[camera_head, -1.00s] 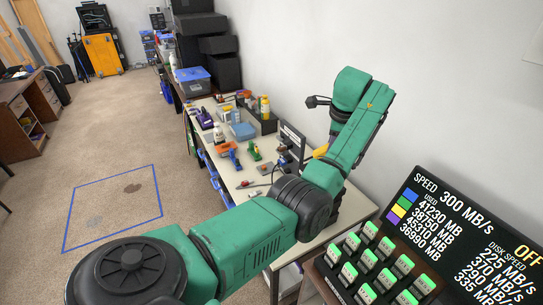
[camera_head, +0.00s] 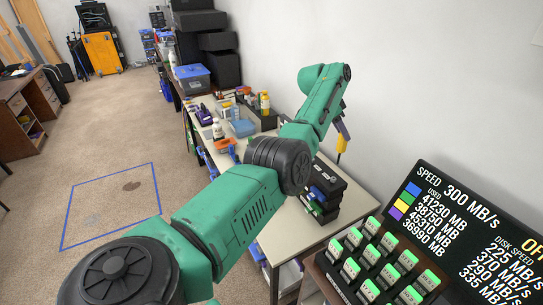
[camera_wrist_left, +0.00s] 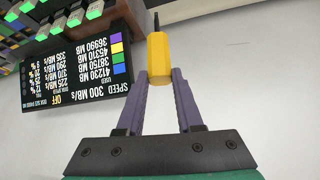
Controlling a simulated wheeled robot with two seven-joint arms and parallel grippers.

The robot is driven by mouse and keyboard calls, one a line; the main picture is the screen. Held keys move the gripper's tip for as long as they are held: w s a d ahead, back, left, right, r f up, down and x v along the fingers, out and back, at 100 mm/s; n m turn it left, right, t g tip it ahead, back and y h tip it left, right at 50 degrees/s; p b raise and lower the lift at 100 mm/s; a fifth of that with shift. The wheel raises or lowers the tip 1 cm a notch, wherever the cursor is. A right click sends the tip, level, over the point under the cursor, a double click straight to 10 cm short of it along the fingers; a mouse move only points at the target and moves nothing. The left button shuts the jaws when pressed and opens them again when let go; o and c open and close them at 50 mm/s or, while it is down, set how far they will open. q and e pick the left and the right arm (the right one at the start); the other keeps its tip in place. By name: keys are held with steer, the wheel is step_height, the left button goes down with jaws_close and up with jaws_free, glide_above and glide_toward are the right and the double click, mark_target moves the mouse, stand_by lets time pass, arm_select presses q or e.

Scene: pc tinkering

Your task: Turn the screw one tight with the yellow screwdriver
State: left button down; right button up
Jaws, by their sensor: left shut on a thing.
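My left gripper (camera_wrist_left: 159,95) is shut on the yellow screwdriver (camera_wrist_left: 159,58), whose yellow handle sits between the purple fingers in the left wrist view. Its dark shaft points away from the fingers. In the head view my left gripper (camera_head: 342,130) is held up near the white wall, with the yellow screwdriver (camera_head: 342,145) hanging below it. It is above and behind the black drive box (camera_head: 325,188), clear of the table. I cannot make out screw one in any view. My right gripper does not show.
A black panel with a speed readout (camera_head: 470,220) and several green-topped switches (camera_head: 385,262) stands at the right front. The cream table (camera_head: 290,232) has a bare front part; bottles and a blue box (camera_head: 241,128) crowd its far end.

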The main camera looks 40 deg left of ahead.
mark_target(338, 145)
arm_select(q)
steer(key=shift+f, duration=0.25)
step_height(338, 145, down, 5)
steer(key=shift+f+b, duration=0.1)
steer(key=shift+b, duration=1.05)
steer(key=shift+p, duration=0.45)
steer(key=shift+p, duration=0.35)
